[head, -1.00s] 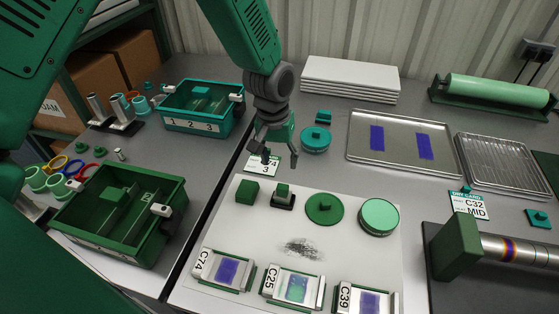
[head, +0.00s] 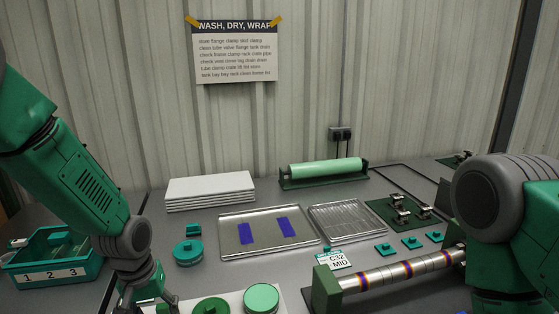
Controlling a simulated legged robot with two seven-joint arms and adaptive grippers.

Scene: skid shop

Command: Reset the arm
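My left arm comes in from the left in the head view. Its gripper (head: 149,304) hangs at the bottom edge, where the frame cuts off its tips. Its fingers look spread apart, and nothing shows between them. It is left of a dark green round disc (head: 211,308) on the white board. My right arm fills the right side with a green link and a grey joint. Its gripper is outside the view.
A teal numbered bin (head: 52,262) is at left. White sheets (head: 210,190), a metal tray (head: 240,217) with two purple pieces, a wire rack (head: 347,222) and a green roller (head: 325,168) stand behind. A banded metal shaft (head: 400,270) lies front right. A poster (head: 234,50) hangs on the wall.

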